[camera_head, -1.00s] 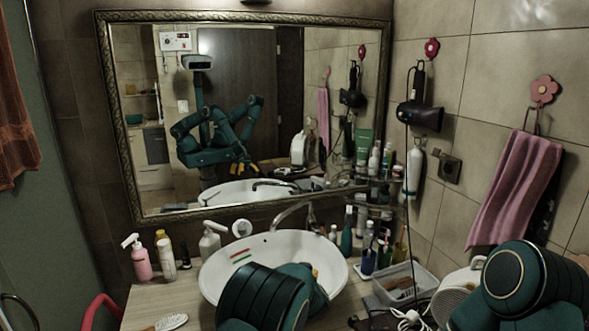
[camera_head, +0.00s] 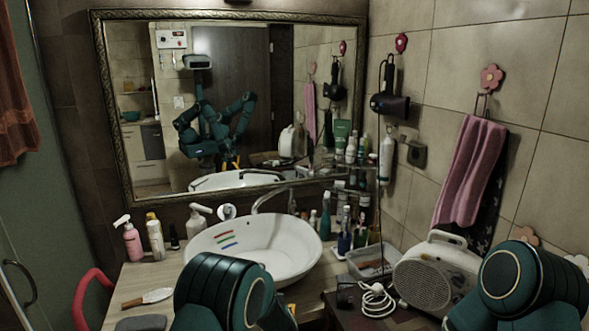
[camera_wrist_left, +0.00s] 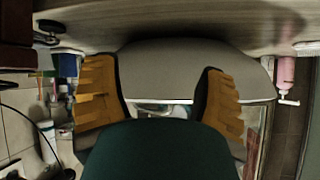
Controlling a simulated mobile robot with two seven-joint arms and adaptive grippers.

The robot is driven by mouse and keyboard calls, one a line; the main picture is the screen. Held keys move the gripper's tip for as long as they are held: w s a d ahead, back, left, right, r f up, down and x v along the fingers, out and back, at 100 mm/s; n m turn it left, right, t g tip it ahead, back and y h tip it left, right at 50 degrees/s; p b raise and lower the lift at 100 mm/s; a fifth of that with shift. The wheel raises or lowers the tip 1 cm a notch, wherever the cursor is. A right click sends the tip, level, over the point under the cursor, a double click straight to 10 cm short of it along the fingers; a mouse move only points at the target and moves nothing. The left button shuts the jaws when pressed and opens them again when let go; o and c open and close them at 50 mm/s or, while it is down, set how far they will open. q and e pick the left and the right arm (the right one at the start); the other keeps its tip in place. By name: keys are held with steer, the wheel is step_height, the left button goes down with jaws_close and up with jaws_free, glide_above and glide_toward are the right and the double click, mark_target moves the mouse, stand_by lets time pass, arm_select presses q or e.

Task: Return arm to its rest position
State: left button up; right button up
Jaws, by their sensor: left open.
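My left arm (camera_head: 225,290) stands in front of the basin (camera_head: 300,245) in the head view, its elbow links over the counter's front. My left gripper (camera_wrist_left: 160,98) shows in the left wrist view with its two orange fingers spread wide and nothing between them. The basin's pale grey outer side (camera_wrist_left: 195,68) fills the space beyond the fingers; whether they touch it I cannot tell. My right arm (camera_head: 525,290) is at the lower right of the head view; its gripper is out of view.
The white basin has coloured stripes inside. A pink pump bottle (camera_head: 132,240) and a brush (camera_head: 147,299) are on the counter (camera_head: 120,288) at left. A white heater-like box (camera_head: 437,275), a white cable (camera_head: 377,300) and a clear container (camera_head: 372,262) are at right. A framed mirror (camera_head: 230,14) hangs behind.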

arm_select(q)
steer(key=s+a+f+n+g+h+b, duration=0.1)
steer(key=s+a+f+g+h+b, duration=0.25)
steer(key=s+f, duration=1)
steer(key=s+f+g+h+b, duration=0.1)
steer(key=s+g, duration=0.4)
steer(key=s, duration=1.6)
steer(key=shift+s+a+f+n+h+b, duration=0.2)
steer(key=shift+a+n+h+b, duration=0.3)
steer(key=shift+b, duration=0.45)
arm_select(e)
step_height(320, 180, down, 8)
steer(key=shift+s+r, duration=0.15)
steer(key=shift+s, duration=0.1)
